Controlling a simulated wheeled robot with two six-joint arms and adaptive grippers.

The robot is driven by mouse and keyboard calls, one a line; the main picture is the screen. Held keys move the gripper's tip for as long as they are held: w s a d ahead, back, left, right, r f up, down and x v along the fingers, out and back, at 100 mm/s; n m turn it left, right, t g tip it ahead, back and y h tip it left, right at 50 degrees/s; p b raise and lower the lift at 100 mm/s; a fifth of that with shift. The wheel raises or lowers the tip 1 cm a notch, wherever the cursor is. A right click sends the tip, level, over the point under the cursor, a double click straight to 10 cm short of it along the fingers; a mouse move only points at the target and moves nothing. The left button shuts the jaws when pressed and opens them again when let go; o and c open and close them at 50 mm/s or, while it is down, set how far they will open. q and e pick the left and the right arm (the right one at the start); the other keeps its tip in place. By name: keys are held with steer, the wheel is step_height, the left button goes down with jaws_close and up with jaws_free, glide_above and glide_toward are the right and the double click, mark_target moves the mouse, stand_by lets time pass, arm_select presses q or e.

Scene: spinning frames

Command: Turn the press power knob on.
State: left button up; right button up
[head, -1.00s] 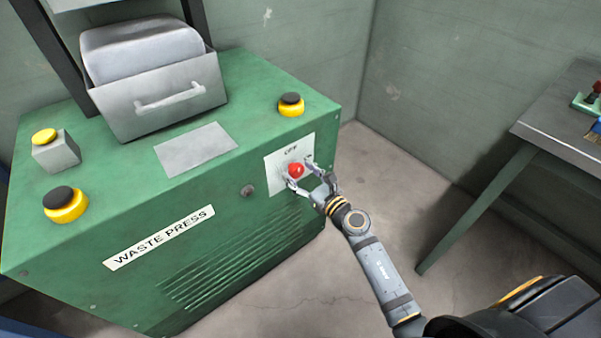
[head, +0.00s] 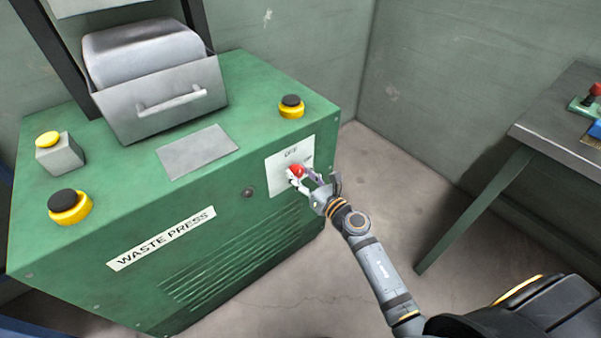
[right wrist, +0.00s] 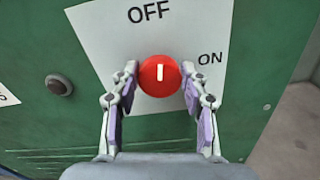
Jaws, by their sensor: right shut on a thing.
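The red power knob (head: 296,170) sits on a white plate (head: 278,188) on the front of the green waste press (head: 222,215). In the right wrist view the knob (right wrist: 160,76) is round, with a white mark standing upright towards the OFF label (right wrist: 149,13). The ON label (right wrist: 210,58) is to its right. My right gripper (head: 306,179) is shut on the knob; in the right wrist view its fingers (right wrist: 158,88) are at the knob's left and right sides. My left gripper is not in view.
Two black-and-yellow buttons (head: 291,106) (head: 70,207) and a grey box with a yellow button (head: 60,152) stand on the press top. A metal bin (head: 160,80) is behind. A table (head: 560,135) stands at the right; bare floor lies between.

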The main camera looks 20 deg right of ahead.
steer(key=m+p, duration=0.2)
steer(key=m, duration=0.1)
steer(key=shift+r+m, duration=0.15)
steer(key=shift+m, duration=0.15)
steer(key=m+p, duration=0.1)
steer(key=m, duration=0.1)
steer(key=shift+d+m, duration=0.1)
steer(key=shift+m, duration=0.3)
steer(key=m+p, duration=0.2)
steer(key=m, duration=0.1)
steer(key=m+p, duration=0.2)
steer(key=m, duration=0.1)
steer(key=shift+w+f+m, duration=0.1)
steer(key=shift+f+m, duration=0.1)
steer(key=shift+m, duration=0.2)
steer(key=shift+f+m+p, duration=0.1)
steer(key=shift+m+p, duration=0.7)
steer(key=shift+m, duration=0.3)
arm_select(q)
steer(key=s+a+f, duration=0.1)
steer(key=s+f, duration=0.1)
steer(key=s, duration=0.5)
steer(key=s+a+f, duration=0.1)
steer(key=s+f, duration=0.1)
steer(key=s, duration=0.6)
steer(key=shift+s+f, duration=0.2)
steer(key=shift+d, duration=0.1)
arm_select(e)
steer(key=shift+f, duration=0.1)
